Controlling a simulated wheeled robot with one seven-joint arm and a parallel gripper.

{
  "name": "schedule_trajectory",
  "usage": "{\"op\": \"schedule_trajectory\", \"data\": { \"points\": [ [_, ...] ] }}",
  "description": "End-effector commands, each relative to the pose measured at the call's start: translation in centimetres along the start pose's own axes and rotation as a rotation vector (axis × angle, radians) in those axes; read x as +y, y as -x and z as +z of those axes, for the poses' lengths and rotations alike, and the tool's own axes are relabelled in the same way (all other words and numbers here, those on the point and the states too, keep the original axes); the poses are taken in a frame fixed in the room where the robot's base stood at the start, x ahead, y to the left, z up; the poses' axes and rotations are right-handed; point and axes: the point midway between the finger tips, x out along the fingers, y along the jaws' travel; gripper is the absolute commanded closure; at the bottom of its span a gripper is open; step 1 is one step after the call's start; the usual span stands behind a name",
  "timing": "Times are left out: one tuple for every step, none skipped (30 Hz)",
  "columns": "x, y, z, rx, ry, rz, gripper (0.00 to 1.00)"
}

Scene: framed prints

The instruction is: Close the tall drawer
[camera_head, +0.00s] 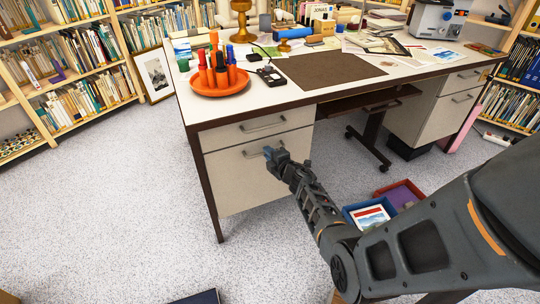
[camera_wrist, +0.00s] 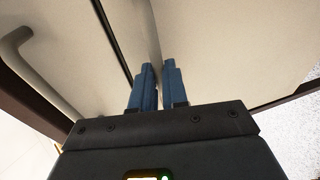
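The tall drawer (camera_head: 240,182) is the lower cream front in the desk's left pedestal, below a shallower drawer (camera_head: 235,132). Its front looks nearly in line with the drawer above; I cannot tell how far out it stands. My gripper (camera_head: 271,153) is at the tall drawer's handle (camera_head: 252,154), hiding its right part. In the wrist view, the blue fingers of my gripper (camera_wrist: 158,72) are close together, with a pale strip of the handle (camera_wrist: 151,30) running in between them. The tall drawer's front (camera_wrist: 225,50) fills the right side there; the upper drawer's handle (camera_wrist: 30,70) is at left.
The desk top (camera_head: 320,95) holds an orange tray (camera_head: 219,83) of bottles, papers and books. Blue and red boxes (camera_head: 395,195) lie on the floor right of the pedestal, close to my arm. The carpet (camera_head: 120,210) in front and left is mostly clear.

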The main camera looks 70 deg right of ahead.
Motion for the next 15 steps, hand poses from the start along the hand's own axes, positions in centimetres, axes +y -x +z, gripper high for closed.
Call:
{"op": "schedule_trajectory", "data": {
  "points": [
    [0.11, -0.14, -0.05, 0.0, 0.0, 0.002, 0.82],
    [0.1, -0.13, -0.06, 0.001, 0.0, 0.002, 0.79],
    [0.1, -0.12, -0.06, 0.001, 0.0, 0.002, 0.75],
    [0.1, -0.11, -0.05, 0.001, 0.0, 0.002, 0.72],
    [0.1, -0.1, -0.05, 0.001, 0.0, 0.002, 0.69],
    [0.1, -0.09, -0.04, 0.001, 0.0, 0.002, 0.66],
    [0.1, -0.08, -0.04, 0.001, 0.0, 0.002, 0.63],
    [0.1, -0.08, -0.04, 0.001, 0.0, 0.002, 0.62],
    [0.1, -0.07, -0.04, 0.001, 0.0, 0.002, 0.62],
    [0.1, -0.06, -0.04, 0.001, 0.0, 0.002, 0.62],
    [0.1, -0.06, -0.04, 0.001, 0.0, 0.002, 0.62],
    [0.1, -0.05, -0.03, 0.001, 0.0, 0.002, 0.62],
    [0.1, -0.05, -0.03, 0.001, 0.0, 0.002, 0.62],
    [0.11, -0.01, -0.03, 0.001, 0.0, 0.002, 0.62],
    [0.12, 0.1, -0.03, 0.001, 0.001, 0.002, 0.62]
  ]
}}
